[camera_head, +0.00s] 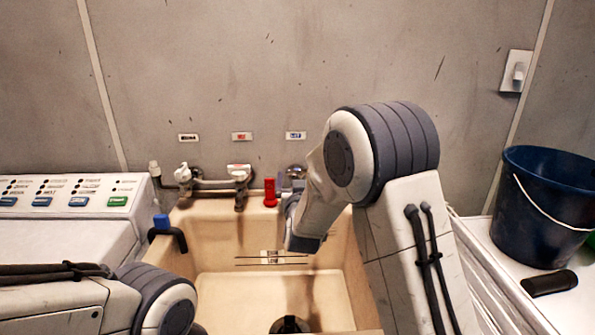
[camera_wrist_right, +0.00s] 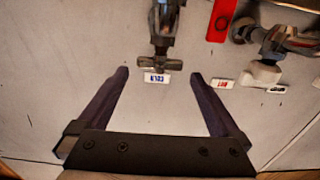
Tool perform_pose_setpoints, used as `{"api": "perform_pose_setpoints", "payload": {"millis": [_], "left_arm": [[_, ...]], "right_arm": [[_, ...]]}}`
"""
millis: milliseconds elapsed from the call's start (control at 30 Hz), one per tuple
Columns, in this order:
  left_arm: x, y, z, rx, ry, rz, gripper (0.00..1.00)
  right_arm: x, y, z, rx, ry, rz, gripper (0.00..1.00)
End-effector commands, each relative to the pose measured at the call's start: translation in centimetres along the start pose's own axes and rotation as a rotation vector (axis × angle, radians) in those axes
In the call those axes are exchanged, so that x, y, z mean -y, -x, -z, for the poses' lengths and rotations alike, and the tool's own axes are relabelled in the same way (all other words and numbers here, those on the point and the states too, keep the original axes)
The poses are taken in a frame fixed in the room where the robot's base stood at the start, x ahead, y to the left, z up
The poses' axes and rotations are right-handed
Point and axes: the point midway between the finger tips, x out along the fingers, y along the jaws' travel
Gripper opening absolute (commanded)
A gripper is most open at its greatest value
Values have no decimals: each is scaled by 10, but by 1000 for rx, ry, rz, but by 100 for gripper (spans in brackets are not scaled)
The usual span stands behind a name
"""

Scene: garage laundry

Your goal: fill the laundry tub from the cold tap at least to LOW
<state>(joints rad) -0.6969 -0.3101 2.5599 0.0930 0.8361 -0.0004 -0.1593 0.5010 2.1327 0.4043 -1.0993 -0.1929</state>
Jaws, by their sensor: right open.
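The cream laundry tub (camera_head: 215,255) stands at centre, its lower right hidden by my right arm. No water shows in it. A small plate with level lines (camera_head: 271,258) is on its back wall; its lettering is too small to read. A dark round fitting (camera_head: 289,325) is at the bottom edge; I cannot tell plug from open drain. The cold tap (camera_head: 296,172) is under the blue-lettered label, partly behind my right gripper (camera_head: 292,200). In the right wrist view, the cold tap's cross handle (camera_wrist_right: 156,64) lies near the fingertips of the open, empty gripper (camera_wrist_right: 160,76). My left gripper is out of frame.
A hot tap (camera_head: 239,173) and another white-handled tap (camera_head: 183,174) are left of the cold one. A red fitting (camera_head: 270,192) stands between hot and cold. A blue-handled dark pipe (camera_head: 163,225) is at the tub's left rim. A bucket (camera_head: 545,205) stands right.

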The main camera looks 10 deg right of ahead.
Motion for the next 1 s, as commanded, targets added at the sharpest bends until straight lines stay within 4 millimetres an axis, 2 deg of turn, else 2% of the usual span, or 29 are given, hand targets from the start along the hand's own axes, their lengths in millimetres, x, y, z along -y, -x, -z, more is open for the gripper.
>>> {"api": "perform_pose_setpoints", "payload": {"millis": [100, 233, 600, 800, 1000], "left_arm": [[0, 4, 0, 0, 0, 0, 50], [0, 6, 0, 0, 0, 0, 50], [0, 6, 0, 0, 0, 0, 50], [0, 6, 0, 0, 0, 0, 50], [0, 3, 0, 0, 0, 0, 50]], "right_arm": [[-1, -20, 0, 1, 0, -2, 100], [-2, -32, 0, 1, 0, -2, 100], [-2, -38, 0, 1, 0, -1, 100], [-2, -38, 0, 1, 0, -1, 27], [-3, -38, -1, 2, -1, 9, 27]]}}
